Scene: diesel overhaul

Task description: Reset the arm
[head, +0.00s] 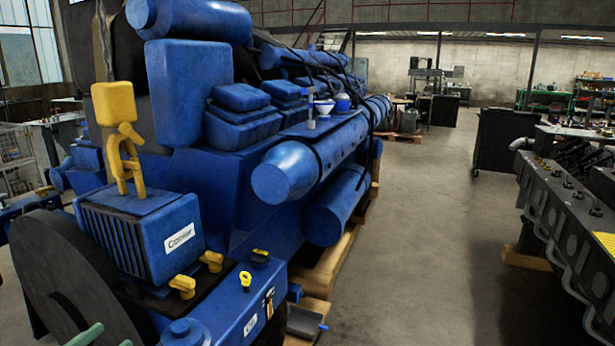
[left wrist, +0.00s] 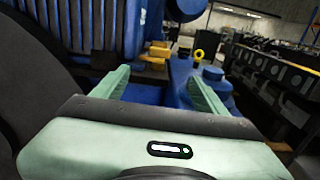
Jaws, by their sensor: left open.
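My left gripper (head: 115,334) is at the bottom left edge of the head view, where only the tips of its pale green fingers show. In the left wrist view my left gripper (left wrist: 158,74) is open, its two fingers wide apart with nothing held between them. It points toward the front of the blue engine (head: 240,205), near the ribbed blue box (head: 150,240) and the yellow handles (head: 183,286). The ribbed box also shows in the left wrist view (left wrist: 85,25). My right gripper is not in view.
A yellow ring handle (head: 245,280) stands on the blue housing near the gripper; it also shows in the left wrist view (left wrist: 199,54). A large dark wheel (head: 70,280) is at the left. A grey engine block (head: 560,215) stands at the right, with clear floor (head: 420,240) between.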

